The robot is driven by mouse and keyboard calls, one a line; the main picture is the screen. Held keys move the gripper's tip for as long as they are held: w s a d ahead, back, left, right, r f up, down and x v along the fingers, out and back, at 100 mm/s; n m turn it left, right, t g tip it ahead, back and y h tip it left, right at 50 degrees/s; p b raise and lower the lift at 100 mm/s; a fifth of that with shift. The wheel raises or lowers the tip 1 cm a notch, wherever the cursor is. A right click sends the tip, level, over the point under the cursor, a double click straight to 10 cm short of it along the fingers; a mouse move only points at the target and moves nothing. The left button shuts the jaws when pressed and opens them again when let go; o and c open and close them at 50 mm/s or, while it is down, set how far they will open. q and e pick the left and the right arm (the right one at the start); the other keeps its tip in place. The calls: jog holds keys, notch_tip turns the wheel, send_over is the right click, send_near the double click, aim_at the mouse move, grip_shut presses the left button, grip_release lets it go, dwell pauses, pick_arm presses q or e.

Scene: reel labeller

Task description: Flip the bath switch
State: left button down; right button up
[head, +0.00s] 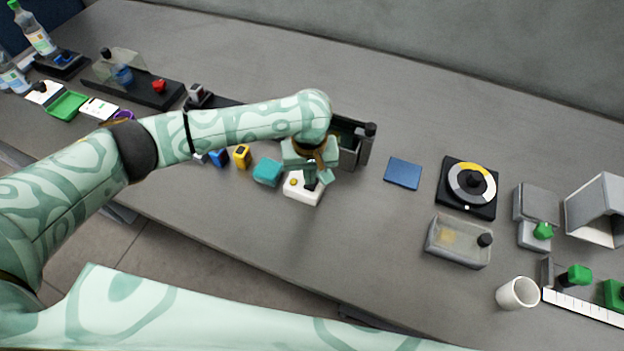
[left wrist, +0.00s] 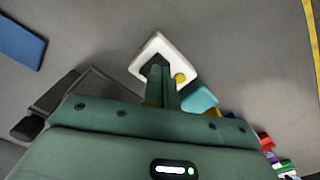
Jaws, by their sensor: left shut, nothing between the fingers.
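A white switch box (head: 300,194) with a dark lever and a yellow button stands on the table; I take it for the bath switch. My left gripper (head: 315,184) is shut and empty, pointing down at the box and covering part of its top. In the left wrist view, the box (left wrist: 147,50) lies just beyond the shut fingers (left wrist: 161,84), beside the dark lever (left wrist: 157,62) and the yellow button (left wrist: 181,78). I cannot tell whether the fingertips touch the lever. My right gripper is not in view.
A teal block (head: 267,171) stands just left of the box. A dark trough (head: 349,146) is behind my gripper, partly hidden by my arm. A blue pad (head: 403,174) lies to the right, then a dial unit (head: 452,185) and a clear tank (head: 458,252). The table in front is clear.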

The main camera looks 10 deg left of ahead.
pick_arm(q)
jog(key=shift+f, duration=0.9)
jog(key=shift+r, duration=0.1)
jog(key=shift+r+p, duration=0.95)
jog(key=shift+p, duration=0.25)
notch_tip(320, 180, up, 5)
jog(key=p, duration=0.7)
jog(key=shift+p, duration=0.3)
